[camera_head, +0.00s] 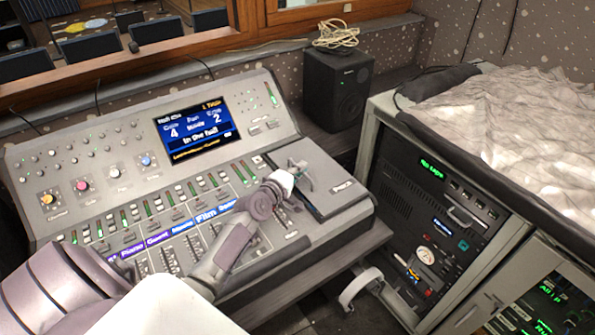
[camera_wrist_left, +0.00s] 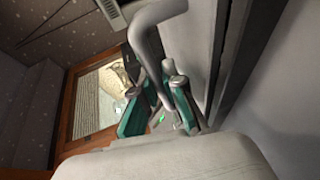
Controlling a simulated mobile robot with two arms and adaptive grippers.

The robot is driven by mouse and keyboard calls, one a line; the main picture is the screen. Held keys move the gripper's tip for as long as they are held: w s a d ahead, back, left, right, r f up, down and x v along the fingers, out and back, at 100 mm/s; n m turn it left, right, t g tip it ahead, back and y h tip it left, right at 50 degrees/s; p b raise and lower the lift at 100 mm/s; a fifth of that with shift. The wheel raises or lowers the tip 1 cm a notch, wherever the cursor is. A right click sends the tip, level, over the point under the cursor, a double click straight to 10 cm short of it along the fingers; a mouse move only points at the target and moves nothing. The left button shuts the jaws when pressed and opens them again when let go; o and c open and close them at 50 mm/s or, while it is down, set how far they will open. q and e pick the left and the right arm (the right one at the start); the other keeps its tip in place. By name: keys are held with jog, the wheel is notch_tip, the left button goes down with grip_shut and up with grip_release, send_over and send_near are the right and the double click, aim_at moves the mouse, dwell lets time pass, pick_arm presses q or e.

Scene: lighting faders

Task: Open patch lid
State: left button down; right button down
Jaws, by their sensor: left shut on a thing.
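The patch lid (camera_head: 327,178) is a dark grey panel with a small light label at the right end of the lighting console (camera_head: 130,125). It lies flat or nearly flat; I cannot tell whether its edge is raised. My left gripper (camera_head: 301,178) is at the lid's left part, its arm reaching across the faders. In the left wrist view my left gripper (camera_wrist_left: 158,108) has its teal fingers shut on a curved grey handle (camera_wrist_left: 148,40) beside a grey panel face. The fingers hide part of the handle.
A black speaker (camera_head: 338,88) with a coiled cable (camera_head: 336,36) on top stands behind the lid. A rack (camera_head: 425,205) under a crumpled cloth (camera_head: 520,110) stands to the right. A pale curved part (camera_head: 358,286) is low in front. The console's lit screen (camera_head: 197,128) is behind the faders.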

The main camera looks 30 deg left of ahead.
pick_arm(q)
jog(key=w+d+b, duration=0.1)
jog(key=w+d, duration=0.1)
jog(key=w, duration=0.4)
jog(key=w+d+b, duration=0.2)
jog(key=w+d, duration=0.1)
jog(key=w, duration=0.4)
jog(key=shift+w+d, duration=0.2)
jog(key=shift+d, duration=0.05)
jog(key=c, duration=1.5)
grip_release()
notch_tip(320, 180, up, 2)
send_over(319, 182)
jog(key=shift+r, duration=0.1)
